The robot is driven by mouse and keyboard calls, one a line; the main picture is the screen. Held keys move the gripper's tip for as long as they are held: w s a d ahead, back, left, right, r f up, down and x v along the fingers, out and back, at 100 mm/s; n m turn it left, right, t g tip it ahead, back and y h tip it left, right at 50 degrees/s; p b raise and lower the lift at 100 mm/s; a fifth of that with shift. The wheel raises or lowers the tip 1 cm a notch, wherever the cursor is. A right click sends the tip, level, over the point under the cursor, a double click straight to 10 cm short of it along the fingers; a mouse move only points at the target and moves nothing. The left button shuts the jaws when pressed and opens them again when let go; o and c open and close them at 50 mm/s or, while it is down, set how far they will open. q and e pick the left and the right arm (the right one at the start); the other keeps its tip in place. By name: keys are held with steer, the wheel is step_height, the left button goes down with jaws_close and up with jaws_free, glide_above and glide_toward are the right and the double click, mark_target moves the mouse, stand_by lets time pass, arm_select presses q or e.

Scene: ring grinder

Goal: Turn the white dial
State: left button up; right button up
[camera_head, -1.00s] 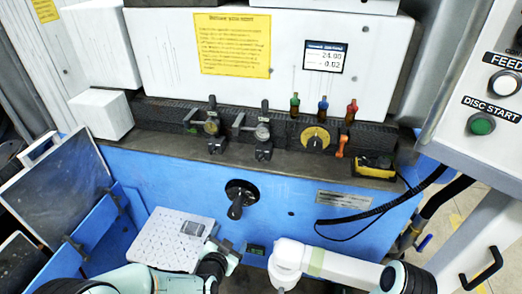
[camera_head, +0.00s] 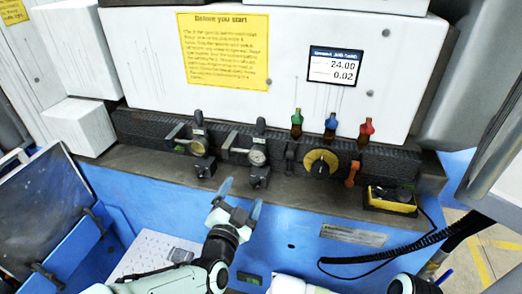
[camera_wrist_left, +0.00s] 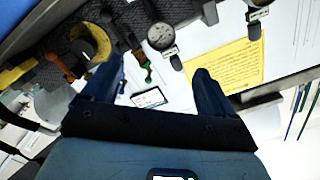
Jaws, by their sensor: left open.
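A yellow dial with a black knob (camera_head: 320,164) is further right on that rail. In the left wrist view a pale gauge (camera_wrist_left: 160,36) shows beyond and between the open fingers (camera_wrist_left: 157,67), and the yellow dial (camera_wrist_left: 97,42) is near the left finger. My right gripper is out of sight.
Green, blue and red-topped valves (camera_head: 331,124) stand above the yellow dial. An orange lever (camera_head: 352,174) and a yellow-black box (camera_head: 391,198) with a coiled cable are to its right. A tilted dark panel (camera_head: 40,215) stands at left.

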mark_target(257, 158)
arm_select(q)
steer(key=p+x, duration=0.1)
steer(key=x, duration=1.2)
steer(key=shift+r, duration=0.15)
steer(key=c, duration=1.1)
